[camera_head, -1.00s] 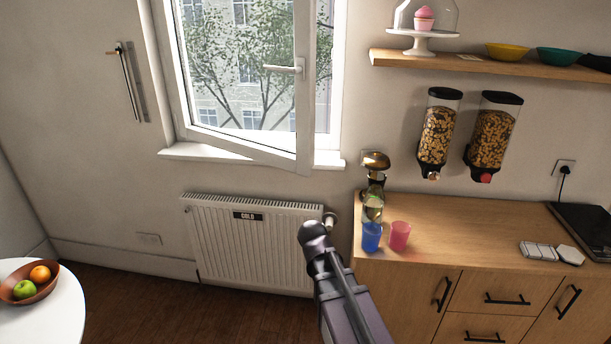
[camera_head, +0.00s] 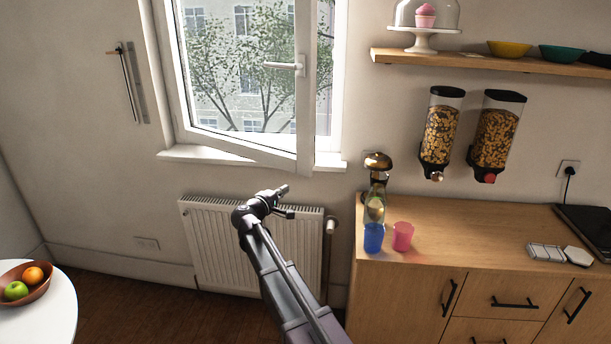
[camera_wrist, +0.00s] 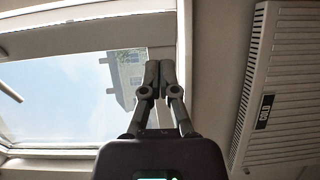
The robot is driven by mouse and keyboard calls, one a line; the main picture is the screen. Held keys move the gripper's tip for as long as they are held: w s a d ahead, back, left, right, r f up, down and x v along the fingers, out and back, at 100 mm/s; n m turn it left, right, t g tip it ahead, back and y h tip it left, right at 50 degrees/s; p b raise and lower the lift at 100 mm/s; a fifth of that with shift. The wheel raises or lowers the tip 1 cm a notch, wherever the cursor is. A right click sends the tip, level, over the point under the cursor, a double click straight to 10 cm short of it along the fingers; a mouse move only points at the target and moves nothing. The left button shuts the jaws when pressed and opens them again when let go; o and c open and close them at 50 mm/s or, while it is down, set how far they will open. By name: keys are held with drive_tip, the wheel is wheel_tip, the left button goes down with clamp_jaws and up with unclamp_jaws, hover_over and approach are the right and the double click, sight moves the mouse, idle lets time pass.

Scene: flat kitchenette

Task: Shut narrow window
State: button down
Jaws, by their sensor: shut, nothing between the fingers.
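The narrow window's sash (camera_head: 305,100) is white and stands ajar, swung into the room on its left side, with its right edge out from the frame. Its white handle (camera_head: 284,66) points left, level. My gripper (camera_head: 284,189) is below the sash, in front of the radiator, and looks apart from the window. In the wrist view my gripper (camera_wrist: 158,66) has its fingers together and empty, with the window's glass (camera_wrist: 65,95) to the left and behind.
A white radiator (camera_head: 215,245) stands under the sill (camera_head: 215,156). A round table (camera_head: 55,315) with a fruit bowl is at lower left.

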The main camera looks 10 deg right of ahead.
sight(308, 169)
drive_tip(key=shift+w+a+r, duration=0.2)
drive_tip(key=shift+w+a, duration=0.05)
drive_tip(key=shift+a, duration=0.1)
drive_tip(key=shift+d, duration=0.1)
drive_tip(key=x, duration=1.2)
drive_tip(key=shift+w+r, duration=0.1)
drive_tip(key=shift+w, duration=0.25)
drive_tip(key=shift+w+d, duration=0.5)
